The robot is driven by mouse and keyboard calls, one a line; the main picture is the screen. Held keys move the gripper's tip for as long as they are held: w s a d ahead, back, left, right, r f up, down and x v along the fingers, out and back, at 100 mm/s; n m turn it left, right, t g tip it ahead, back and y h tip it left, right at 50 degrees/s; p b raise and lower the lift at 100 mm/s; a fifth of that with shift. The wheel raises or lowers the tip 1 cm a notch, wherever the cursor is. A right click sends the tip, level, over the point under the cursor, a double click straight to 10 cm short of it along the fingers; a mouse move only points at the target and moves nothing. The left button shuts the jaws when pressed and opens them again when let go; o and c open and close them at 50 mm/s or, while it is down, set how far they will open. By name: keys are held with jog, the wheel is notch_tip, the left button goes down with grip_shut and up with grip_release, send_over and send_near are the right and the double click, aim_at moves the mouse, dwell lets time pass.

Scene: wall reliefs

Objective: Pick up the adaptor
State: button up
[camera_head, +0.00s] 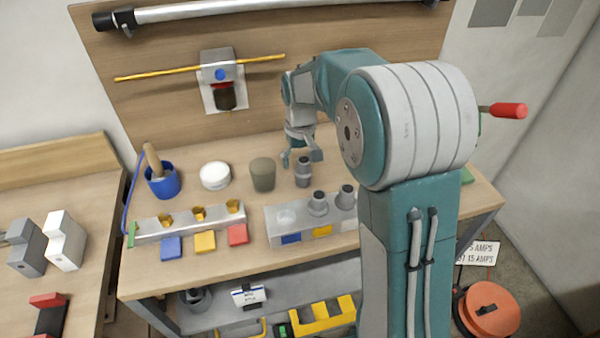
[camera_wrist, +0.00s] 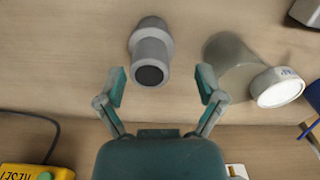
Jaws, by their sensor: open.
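A grey stepped cylindrical adaptor (camera_head: 303,172) stands upright on the workbench, just below my gripper (camera_head: 302,158) in the head view. In the wrist view the adaptor (camera_wrist: 151,52) has a dark round end and lies slightly beyond the fingertips, left of the midline between them. My gripper (camera_wrist: 162,84) is open and empty, with its fingers spread on either side. Two similar grey adaptors (camera_head: 318,203) (camera_head: 346,196) sit in a grey block (camera_head: 275,226) with coloured labels.
A grey-green cup (camera_head: 262,174) stands close beside the adaptor; a white round container (camera_head: 215,176) and a blue pot (camera_head: 163,181) are farther left. A metal rack (camera_head: 150,229) sits near the front edge. A yellow box (camera_wrist: 35,172) shows in the wrist view.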

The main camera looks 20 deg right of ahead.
jog(key=shift+d+f, duration=0.2)
jog(key=shift+f, duration=0.1)
jog(key=shift+d, duration=0.45)
jog(key=shift+a, duration=0.15)
grip_shut()
jog(key=shift+a, duration=0.25)
